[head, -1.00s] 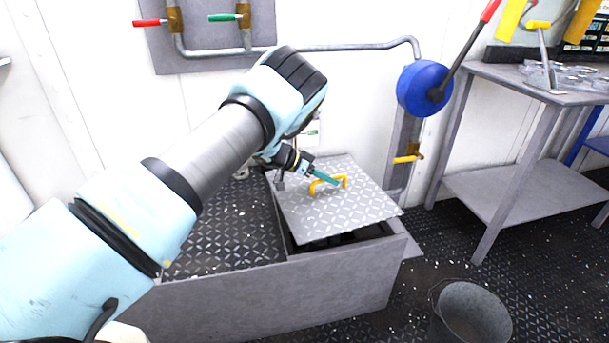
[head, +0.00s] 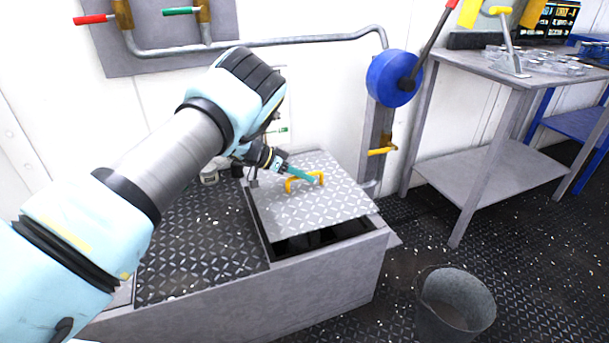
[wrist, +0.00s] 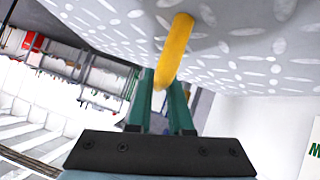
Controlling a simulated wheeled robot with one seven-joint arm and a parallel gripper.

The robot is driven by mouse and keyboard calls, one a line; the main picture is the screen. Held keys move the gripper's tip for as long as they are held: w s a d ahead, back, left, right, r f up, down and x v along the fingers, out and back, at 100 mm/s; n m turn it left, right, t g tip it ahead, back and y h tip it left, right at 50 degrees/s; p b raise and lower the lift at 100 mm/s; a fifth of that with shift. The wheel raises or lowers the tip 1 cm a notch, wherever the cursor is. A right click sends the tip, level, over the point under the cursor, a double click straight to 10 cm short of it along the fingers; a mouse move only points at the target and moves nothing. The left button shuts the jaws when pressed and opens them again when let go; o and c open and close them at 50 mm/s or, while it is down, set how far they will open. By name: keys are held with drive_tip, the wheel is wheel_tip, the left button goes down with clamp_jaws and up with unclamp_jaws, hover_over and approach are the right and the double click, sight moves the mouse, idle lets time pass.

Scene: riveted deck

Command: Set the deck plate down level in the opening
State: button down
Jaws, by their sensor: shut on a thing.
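The deck plate (head: 322,205) is a light grey square with a raised tread pattern and a yellow handle (head: 305,178). My gripper (head: 304,174) is shut on the yellow handle, which also shows between the teal fingers in the wrist view (wrist: 172,55). The plate is over the opening (head: 318,240) in the raised grey platform. Dark gaps show along its left and front edges, and the plate looks a little above the rim. Its far edge is partly hidden by my arm; I cannot tell whether it touches the rim there.
Dark tread decking (head: 195,245) lies left of the opening. A grey bucket (head: 455,305) stands on the floor at the front right. A blue wheel with a lever (head: 393,79) is on the wall behind, and a metal workbench (head: 490,165) stands to the right.

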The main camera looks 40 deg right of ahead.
sight(300, 188)
drive_tip(key=shift+r, duration=0.3)
drive_tip(key=shift+f+b, duration=1.2)
drive_tip(key=shift+f, duration=1.85)
drive_tip(key=shift+p, duration=0.75)
drive_tip(key=shift+f+b, duration=0.5)
drive_tip(key=shift+f, duration=0.45)
drive_tip(key=c, duration=0.8)
unclamp_jaws()
drive_tip(key=shift+o, duration=0.2)
drive_tip(key=shift+a+f, duration=0.1)
drive_tip(key=shift+f, duration=0.05)
drive_tip(key=p+v, duration=0.1)
drive_tip(key=v, duration=0.9)
drive_tip(key=shift+w+a+r, duration=0.15)
drive_tip(key=shift+a+r, duration=0.05)
drive_tip(key=shift+r, duration=0.15)
